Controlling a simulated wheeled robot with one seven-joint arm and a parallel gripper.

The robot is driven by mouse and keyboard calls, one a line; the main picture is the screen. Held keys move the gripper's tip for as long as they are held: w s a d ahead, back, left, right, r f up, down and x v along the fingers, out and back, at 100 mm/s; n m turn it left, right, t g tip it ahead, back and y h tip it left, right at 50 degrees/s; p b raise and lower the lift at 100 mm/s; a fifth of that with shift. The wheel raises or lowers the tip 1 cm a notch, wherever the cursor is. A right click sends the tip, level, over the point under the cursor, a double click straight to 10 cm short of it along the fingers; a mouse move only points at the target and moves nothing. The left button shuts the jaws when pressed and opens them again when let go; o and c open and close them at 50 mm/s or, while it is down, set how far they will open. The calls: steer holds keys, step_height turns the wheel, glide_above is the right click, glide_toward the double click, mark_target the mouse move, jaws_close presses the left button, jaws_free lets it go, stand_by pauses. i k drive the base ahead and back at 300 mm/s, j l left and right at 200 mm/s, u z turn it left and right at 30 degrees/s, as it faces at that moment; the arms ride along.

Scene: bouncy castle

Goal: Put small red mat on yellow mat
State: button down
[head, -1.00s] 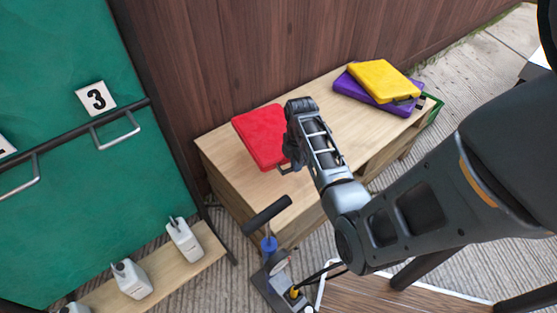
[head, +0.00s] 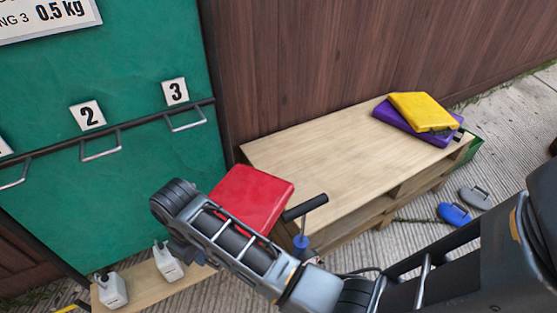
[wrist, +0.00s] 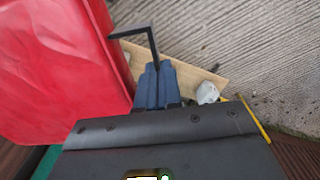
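The small red mat (head: 253,197) hangs at the near left of the wooden table in the head view. In the wrist view it fills the left side (wrist: 60,70), with its dark handle (wrist: 135,32) reaching to my fingers. My gripper (wrist: 155,80) has its blue-grey fingers closed together on that handle. The yellow mat (head: 421,111) lies on top of a purple mat (head: 391,117) at the table's far right end.
The wooden table (head: 325,155) is bare left of the purple mat. A pump with a black T-handle (head: 305,207) stands at its near side. A green panel (head: 130,150) with handles is at left. White weights (head: 168,262) stand on a low board. Blue and grey objects (head: 454,214) lie on the ground at right.

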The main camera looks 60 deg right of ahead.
mark_target(424, 110)
steer(key=z, duration=1.3)
steer(key=i+l+z, duration=0.15)
steer(key=i+l, duration=0.15)
steer(key=l, duration=0.3)
steer(key=i+l+z, duration=0.15)
steer(key=i+l, duration=0.15)
steer(key=l, duration=0.25)
steer(key=i+l+z, duration=0.15)
steer(key=i+l, duration=0.2)
steer(key=l, duration=0.15)
